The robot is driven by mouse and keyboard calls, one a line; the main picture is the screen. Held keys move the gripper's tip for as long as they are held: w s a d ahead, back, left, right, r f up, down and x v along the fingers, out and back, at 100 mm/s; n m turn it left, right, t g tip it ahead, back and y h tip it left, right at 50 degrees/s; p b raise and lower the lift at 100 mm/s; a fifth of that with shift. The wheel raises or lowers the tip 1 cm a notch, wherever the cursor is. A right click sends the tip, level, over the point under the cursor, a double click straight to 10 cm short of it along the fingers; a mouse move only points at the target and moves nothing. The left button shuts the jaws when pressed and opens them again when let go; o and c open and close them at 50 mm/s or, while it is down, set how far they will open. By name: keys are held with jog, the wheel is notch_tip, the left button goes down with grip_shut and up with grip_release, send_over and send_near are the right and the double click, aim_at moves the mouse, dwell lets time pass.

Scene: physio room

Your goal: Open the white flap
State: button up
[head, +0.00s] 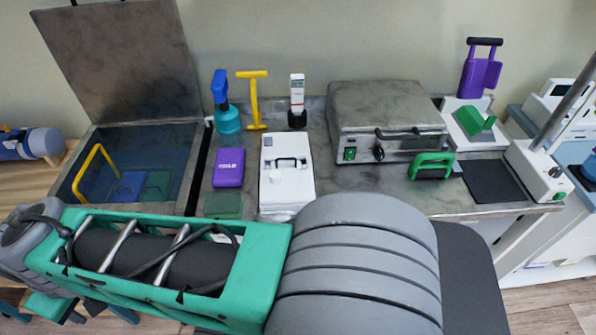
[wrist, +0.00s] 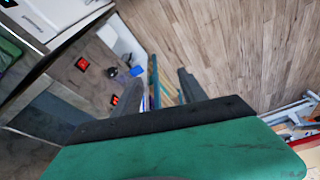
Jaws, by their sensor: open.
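A white unit with a flat white top and a dark handle at its back (head: 287,172) stands on the steel counter in the head view. Its top looks closed and is the likeliest white flap, though I cannot be sure. My gripper (wrist: 158,84) shows in the wrist view with its two dark fingers apart and nothing held between them. It points down past a counter edge toward the wooden floor, away from the white unit.
A tank with its grey lid raised (head: 120,62) stands at the left. A purple box (head: 229,167), blue spray bottle (head: 226,108) and yellow tool (head: 254,100) surround the white unit. A steel heater box (head: 385,115) stands to its right. The wooden floor (wrist: 225,45) is clear.

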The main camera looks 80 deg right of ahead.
jog(key=d+r+m+g+p, duration=0.1)
jog(key=d+r+m, duration=0.1)
jog(key=d+m, duration=0.65)
jog(key=r+m+g+p, duration=0.15)
jog(key=m+p, duration=0.25)
jog(key=m, duration=1.4)
send_over(274, 174)
jog(key=shift+f+g, duration=0.25)
jog(key=shift+g, duration=0.1)
jog(key=shift+s+f+m, duration=0.1)
jog(key=shift+f+m, duration=0.15)
jog(key=shift+f, duration=0.1)
notch_tip(274, 174, down, 7)
jog(key=shift+p, duration=0.4)
jog(key=shift+c, duration=0.5)
grip_shut()
